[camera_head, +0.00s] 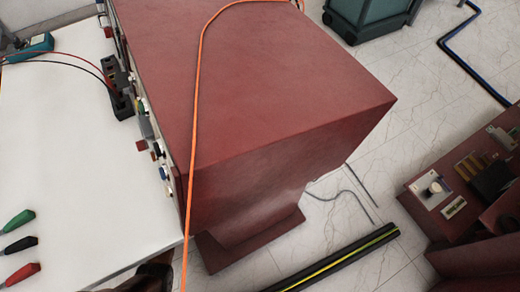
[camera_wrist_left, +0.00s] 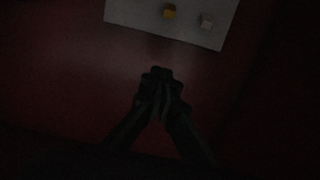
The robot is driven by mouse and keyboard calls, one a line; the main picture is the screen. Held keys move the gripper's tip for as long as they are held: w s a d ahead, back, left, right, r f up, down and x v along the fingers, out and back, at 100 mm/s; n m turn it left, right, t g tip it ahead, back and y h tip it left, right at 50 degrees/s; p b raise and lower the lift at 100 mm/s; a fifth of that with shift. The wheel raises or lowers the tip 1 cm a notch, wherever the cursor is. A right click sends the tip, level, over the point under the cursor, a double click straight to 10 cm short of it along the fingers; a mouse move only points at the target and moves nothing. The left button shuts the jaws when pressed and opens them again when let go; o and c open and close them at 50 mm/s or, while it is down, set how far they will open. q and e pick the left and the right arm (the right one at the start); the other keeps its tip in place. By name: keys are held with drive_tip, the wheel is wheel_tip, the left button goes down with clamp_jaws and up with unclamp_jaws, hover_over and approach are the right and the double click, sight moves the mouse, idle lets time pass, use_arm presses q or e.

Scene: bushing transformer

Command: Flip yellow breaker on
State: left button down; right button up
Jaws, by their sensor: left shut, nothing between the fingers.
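My right gripper is in neither view.
In the head view, a big red cabinet (camera_head: 260,80) with an orange cable (camera_head: 196,100) stands beside a white table (camera_head: 60,130). A smaller red unit (camera_head: 480,185) stands at right. A black-and-yellow strip (camera_head: 340,258) lies on the floor.

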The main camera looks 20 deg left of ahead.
use_arm(q)
drive_tip(key=shift+w+r, duration=0.25)
drive_tip(key=shift+r, duration=0.35)
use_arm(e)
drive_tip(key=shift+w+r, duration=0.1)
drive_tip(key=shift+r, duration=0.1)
use_arm(q)
drive_tip(key=f+b+x, duration=0.1)
drive_tip(key=b+x, duration=0.3)
drive_tip(key=x, duration=0.6)
drive_tip(key=r, duration=0.1)
drive_tip(key=s+r, duration=0.1)
drive_tip(key=r, duration=0.1)
drive_tip(key=a+r, duration=0.1)
drive_tip(key=shift+s+r, duration=0.25)
drive_tip(key=shift+r, duration=0.1)
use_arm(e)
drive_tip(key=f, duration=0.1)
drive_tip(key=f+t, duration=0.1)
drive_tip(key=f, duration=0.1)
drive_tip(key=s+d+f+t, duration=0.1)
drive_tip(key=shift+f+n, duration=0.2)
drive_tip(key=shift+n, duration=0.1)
use_arm(q)
drive_tip(key=shift+a+r+p, duration=0.1)
drive_tip(key=shift+a+p, duration=0.05)
drive_tip(key=shift+p, duration=0.2)
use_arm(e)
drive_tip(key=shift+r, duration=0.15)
